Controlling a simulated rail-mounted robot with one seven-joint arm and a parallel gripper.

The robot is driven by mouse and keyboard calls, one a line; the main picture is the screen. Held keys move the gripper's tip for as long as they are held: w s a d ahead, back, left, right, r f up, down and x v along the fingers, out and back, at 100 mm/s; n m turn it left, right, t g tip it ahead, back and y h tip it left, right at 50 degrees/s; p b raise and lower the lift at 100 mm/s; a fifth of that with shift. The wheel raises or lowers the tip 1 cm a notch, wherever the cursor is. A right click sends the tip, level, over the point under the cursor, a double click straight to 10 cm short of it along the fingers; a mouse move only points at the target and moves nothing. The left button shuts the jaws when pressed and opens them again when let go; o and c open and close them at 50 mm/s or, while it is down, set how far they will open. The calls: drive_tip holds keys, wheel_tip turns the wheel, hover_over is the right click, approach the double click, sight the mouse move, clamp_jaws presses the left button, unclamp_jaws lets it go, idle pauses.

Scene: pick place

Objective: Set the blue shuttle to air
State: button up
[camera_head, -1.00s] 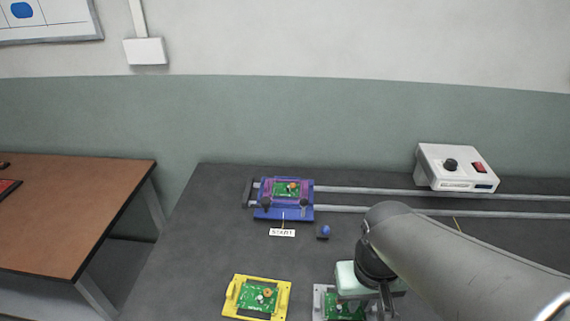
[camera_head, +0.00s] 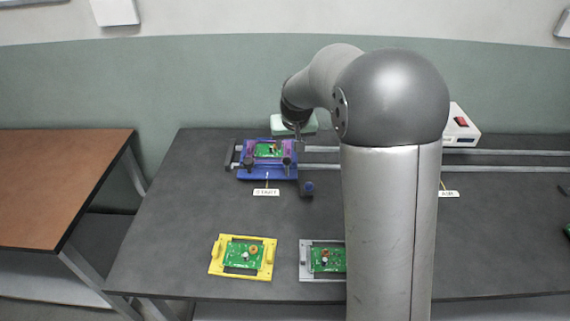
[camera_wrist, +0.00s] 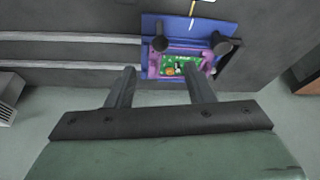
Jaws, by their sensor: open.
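The blue shuttle (camera_head: 268,174) sits on the two rails at their left end, beside a small label. It carries a purple frame (camera_head: 248,152) with a green circuit board (camera_head: 268,150) and has dark knobs. In the wrist view the blue shuttle (camera_wrist: 152,24) lies just beyond my fingers, with its purple frame (camera_wrist: 153,66) and green board (camera_wrist: 180,66) near the fingertips.
A small blue knob on a dark base (camera_head: 308,188) is right of the shuttle. A yellow fixture (camera_head: 216,258) and a grey fixture (camera_head: 304,262) hold boards in front. Rails (camera_head: 322,167) run right, past a white control box (camera_head: 462,124). A second label (camera_head: 449,194) is right of my arm.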

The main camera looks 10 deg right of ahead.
sight(288, 160)
drive_tip(key=p+x, duration=0.1)
drive_tip(key=x, duration=1.3)
drive_tip(key=shift+f, duration=0.25)
clamp_jaws()
drive_tip(key=shift+d, duration=0.1)
